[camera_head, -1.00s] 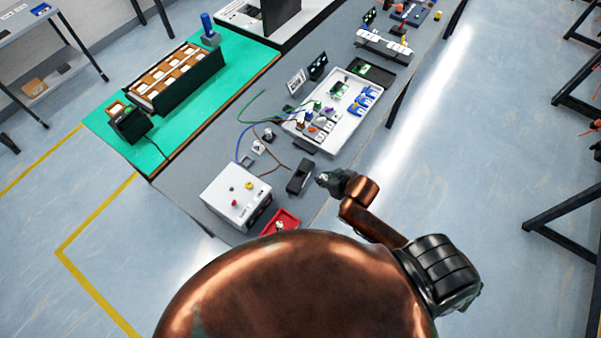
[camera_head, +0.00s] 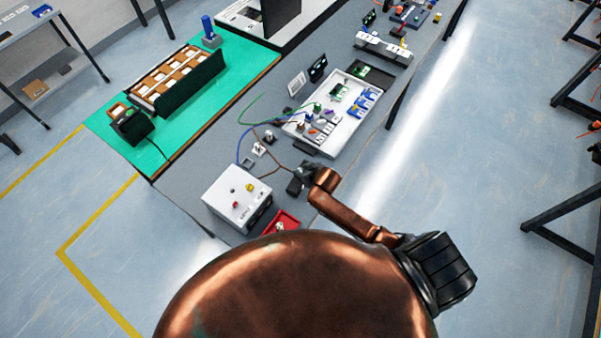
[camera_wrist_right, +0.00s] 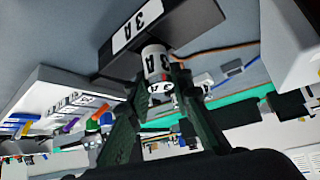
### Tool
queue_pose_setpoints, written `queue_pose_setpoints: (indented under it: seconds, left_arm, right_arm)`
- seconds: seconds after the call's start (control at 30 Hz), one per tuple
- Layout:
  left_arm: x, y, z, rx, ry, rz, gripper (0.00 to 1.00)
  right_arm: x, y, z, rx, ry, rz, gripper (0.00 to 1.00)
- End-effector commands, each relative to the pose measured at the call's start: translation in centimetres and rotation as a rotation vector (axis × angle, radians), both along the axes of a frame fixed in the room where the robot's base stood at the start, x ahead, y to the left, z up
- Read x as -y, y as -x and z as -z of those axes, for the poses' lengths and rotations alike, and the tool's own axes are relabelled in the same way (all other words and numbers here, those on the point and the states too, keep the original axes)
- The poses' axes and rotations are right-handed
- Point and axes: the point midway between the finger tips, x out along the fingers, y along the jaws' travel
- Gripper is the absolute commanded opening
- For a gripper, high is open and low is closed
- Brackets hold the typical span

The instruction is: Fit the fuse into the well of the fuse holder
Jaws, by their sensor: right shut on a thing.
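The fuse (camera_wrist_right: 154,62) is a white cylinder marked "3 A". In the right wrist view it is between the fingers of my right gripper (camera_wrist_right: 158,92), which is shut on it. The fuse holder (camera_wrist_right: 190,32) is a black block with a white "3 A" label, right beyond the fuse. The fuse's far end meets or overlaps the holder in the picture; I cannot tell whether it is inside the well, which is hidden. In the head view my right gripper (camera_head: 306,172) is over the holder (camera_head: 294,187) and partly covers it. My left gripper is not in view.
A white box with buttons (camera_head: 222,204) and a red tray (camera_head: 291,219) are close to the holder. A brown wire (camera_head: 279,168) runs beside it. A white tray of parts (camera_head: 343,139) lies farther back. Floor lies beyond the table's right edge.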

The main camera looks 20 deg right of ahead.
Motion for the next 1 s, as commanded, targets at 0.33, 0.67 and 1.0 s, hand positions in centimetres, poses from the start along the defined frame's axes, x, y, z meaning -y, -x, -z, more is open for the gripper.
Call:
queue_pose_setpoints:
  seconds: [0.33,0.67,1.0]
  left_arm:
    - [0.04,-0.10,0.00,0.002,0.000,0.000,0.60]
    - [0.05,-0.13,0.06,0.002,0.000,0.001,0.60]
    - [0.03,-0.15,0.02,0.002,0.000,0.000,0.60]
  right_arm:
    - [-0.03,0.02,1.27,0.002,0.000,-0.001,0.00]
    - [0.01,0.06,1.48,0.001,0.001,-0.001,0.33]
    - [0.03,0.06,1.38,0.001,0.001,-0.001,0.37]
